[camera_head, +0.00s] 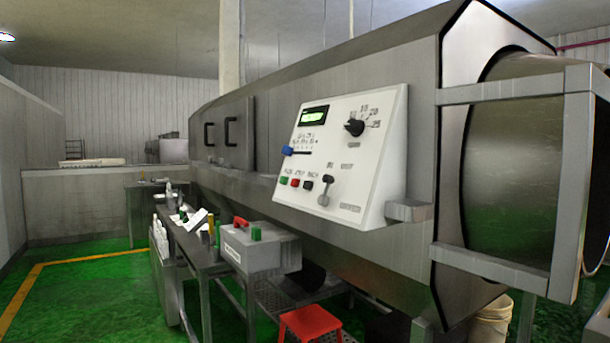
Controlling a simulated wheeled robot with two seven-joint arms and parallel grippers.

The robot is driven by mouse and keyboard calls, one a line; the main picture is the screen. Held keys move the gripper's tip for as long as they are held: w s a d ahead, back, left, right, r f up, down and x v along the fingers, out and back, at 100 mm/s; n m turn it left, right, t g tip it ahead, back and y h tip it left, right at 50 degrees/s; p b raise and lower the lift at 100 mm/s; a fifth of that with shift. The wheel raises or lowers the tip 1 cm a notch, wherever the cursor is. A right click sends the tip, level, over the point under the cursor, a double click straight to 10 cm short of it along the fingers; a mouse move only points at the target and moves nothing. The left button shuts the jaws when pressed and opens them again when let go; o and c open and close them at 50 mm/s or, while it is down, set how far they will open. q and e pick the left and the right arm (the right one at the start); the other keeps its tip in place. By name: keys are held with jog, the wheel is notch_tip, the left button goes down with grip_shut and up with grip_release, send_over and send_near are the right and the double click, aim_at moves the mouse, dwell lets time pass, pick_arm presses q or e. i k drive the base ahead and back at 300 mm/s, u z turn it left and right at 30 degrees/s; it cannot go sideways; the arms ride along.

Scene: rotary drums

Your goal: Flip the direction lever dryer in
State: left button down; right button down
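A white control panel (345,158) is mounted on the side of a large grey metal rotary dryer (390,60). A small grey lever with a dark knob (325,190) stands upright on the panel's lower middle, under a short label too small to read surely. The panel also has a green lit display (313,116), a black rotary knob (354,127), a blue slider knob (287,150), and green, red and black buttons (295,182) in a row left of the lever. Neither of my grippers shows in the head view.
A metal side table (190,243) with bottles and papers stands along the dryer. A grey box with a red handle (258,248) sits below the panel. A red stool (310,325) and a beige bucket (492,325) are on the floor. Green floor at left is open.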

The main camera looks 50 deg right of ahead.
aim_at(323, 200)
jog(key=z, duration=0.75)
jog(key=i, duration=1.1)
jog(key=z, duration=1.05)
